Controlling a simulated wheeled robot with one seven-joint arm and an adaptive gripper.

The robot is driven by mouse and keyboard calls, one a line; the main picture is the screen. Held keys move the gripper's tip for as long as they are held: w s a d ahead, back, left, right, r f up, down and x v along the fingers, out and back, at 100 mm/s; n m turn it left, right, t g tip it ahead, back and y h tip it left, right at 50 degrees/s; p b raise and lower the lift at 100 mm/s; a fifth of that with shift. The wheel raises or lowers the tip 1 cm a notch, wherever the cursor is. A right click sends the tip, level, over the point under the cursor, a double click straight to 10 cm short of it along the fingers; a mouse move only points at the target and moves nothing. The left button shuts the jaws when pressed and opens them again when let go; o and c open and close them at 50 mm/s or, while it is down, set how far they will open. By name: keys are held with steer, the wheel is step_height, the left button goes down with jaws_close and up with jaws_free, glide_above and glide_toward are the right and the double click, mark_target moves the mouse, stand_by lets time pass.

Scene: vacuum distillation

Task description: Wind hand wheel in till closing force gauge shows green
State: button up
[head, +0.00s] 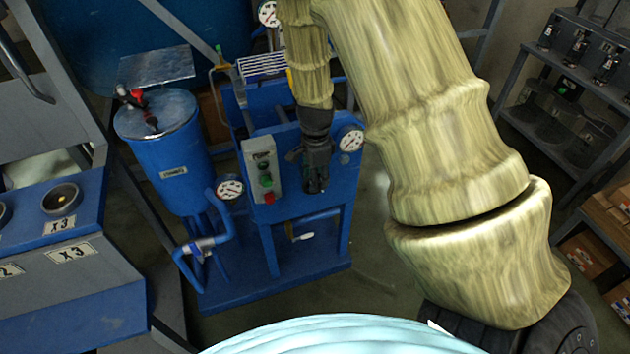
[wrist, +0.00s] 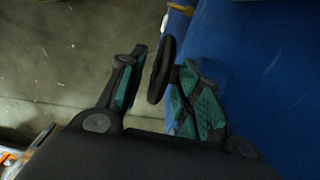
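My gripper (head: 314,182) hangs in front of the blue panel of the machine (head: 343,182) in the head view. In the wrist view my gripper (wrist: 159,72) is open, with one green-padded finger on each side of a black hand wheel (wrist: 160,70). The wheel is seen nearly edge-on, its rim between the fingers. A gap shows on the left finger's side; whether the right finger touches it I cannot tell. My gripper mostly hides the wheel in the head view. A round white gauge (head: 350,139) sits on the panel right of my gripper; its reading is too small to tell.
A grey control box (head: 262,170) with green and red buttons is left of my gripper. Another gauge (head: 230,188) sits on the blue piping by a blue tank (head: 170,150). Shelves (head: 570,90) stand at the right. The floor in front is clear.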

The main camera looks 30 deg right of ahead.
steer(key=shift+f, duration=0.9)
jaws_close()
steer(key=shift+d+t+y+p, duration=0.15)
steer(key=shift+t+y+p, duration=0.25)
steer(key=shift+y, duration=1)
jaws_free()
